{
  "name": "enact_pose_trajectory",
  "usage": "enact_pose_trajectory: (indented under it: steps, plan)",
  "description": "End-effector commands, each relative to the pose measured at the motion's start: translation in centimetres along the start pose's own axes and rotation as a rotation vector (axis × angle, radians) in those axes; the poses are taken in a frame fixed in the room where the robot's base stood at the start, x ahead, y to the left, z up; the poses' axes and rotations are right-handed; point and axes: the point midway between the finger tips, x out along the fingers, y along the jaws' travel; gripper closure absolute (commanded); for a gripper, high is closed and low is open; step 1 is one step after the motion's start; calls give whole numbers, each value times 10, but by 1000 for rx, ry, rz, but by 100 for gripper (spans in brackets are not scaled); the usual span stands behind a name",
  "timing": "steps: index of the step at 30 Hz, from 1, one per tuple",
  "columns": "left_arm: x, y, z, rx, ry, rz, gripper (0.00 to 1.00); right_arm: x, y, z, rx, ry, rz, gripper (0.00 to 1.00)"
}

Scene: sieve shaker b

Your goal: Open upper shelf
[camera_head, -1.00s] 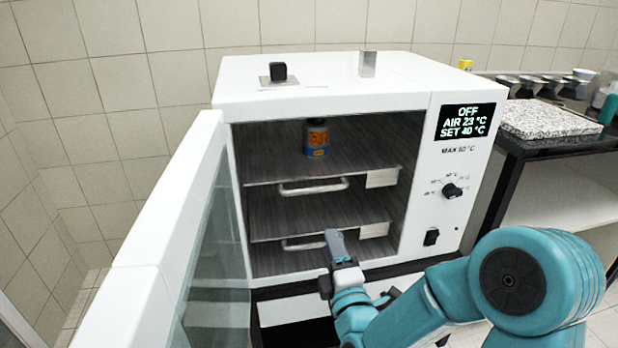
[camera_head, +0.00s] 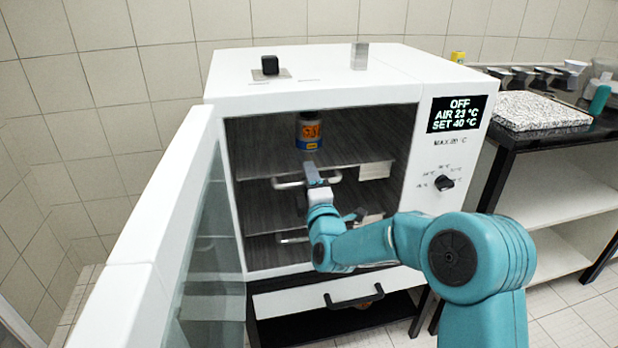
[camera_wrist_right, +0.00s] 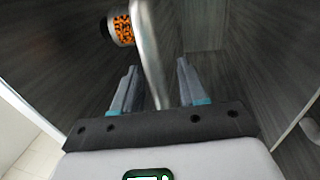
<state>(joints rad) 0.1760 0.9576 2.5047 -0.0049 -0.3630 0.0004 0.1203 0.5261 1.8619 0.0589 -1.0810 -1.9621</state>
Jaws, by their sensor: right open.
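The upper shelf (camera_head: 258,168) is a dark plate inside the white oven (camera_head: 300,106), with a pale bar handle (camera_head: 283,184) on its front edge. A bottle with an orange and blue label (camera_head: 309,132) stands on it. My right gripper (camera_head: 312,172) is at this handle and hides part of it. In the right wrist view the open fingers (camera_wrist_right: 157,66) stand on either side of the handle bar (camera_wrist_right: 150,50), with gaps visible; the bottle (camera_wrist_right: 123,29) is beyond. My left gripper is not in view.
The oven's glass door (camera_head: 205,230) stands open at the left. A lower shelf (camera_head: 258,222) with its own handle sits below, and a drawer with a black handle (camera_head: 354,302) is under the oven. A dark-topped side table (camera_head: 530,132) stands at the right.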

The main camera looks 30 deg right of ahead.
Motion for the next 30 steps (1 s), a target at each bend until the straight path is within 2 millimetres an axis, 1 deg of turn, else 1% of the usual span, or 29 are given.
enact_pose_trajectory:
  steps: [3,10,11,12,14,15,30]
  plan:
    - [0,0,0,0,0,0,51,5,0,1,0,-1,0,58]
    - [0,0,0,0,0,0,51,6,0,0,0,0,-1,58]
    - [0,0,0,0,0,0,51,6,0,0,0,0,0,61]
    - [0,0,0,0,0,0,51,6,0,0,0,0,0,74]
    - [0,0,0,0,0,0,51,6,0,0,0,0,0,94]
    - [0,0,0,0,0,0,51,6,0,0,0,0,0,100]
    - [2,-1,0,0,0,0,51,4,-1,0,2,0,-2,100]
